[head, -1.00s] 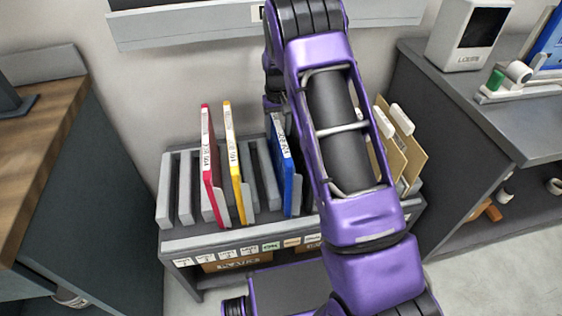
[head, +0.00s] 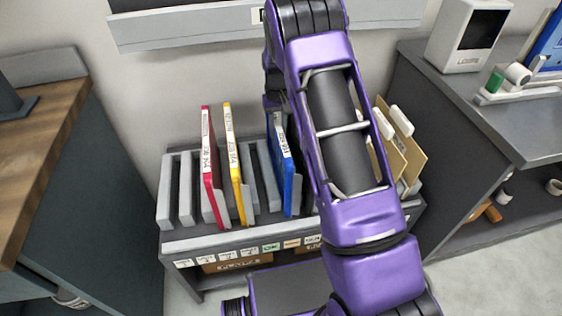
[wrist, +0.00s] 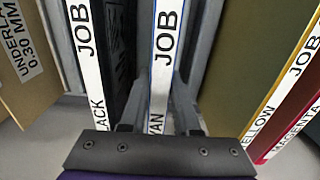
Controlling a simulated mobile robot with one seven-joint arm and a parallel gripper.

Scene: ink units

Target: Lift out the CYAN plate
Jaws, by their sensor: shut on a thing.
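The cyan plate (head: 289,178) stands upright in a slot of the grey rack (head: 200,238), a blue sheet with a white label strip along its edge. In the wrist view the cyan plate (wrist: 164,50) runs down between the fingers of my gripper (wrist: 159,125), its label reading JOB and the end of CYAN. My gripper is shut on its edge. In the head view my purple arm hides most of the gripper and what lies right of the plate.
The black plate (wrist: 88,60) stands close to the left in the wrist view. The yellow plate (head: 233,150) and magenta plate (head: 208,160) stand left of cyan in the head view. Brown folders (head: 408,155) stand at the rack's right. A shelf (head: 220,27) overhangs behind.

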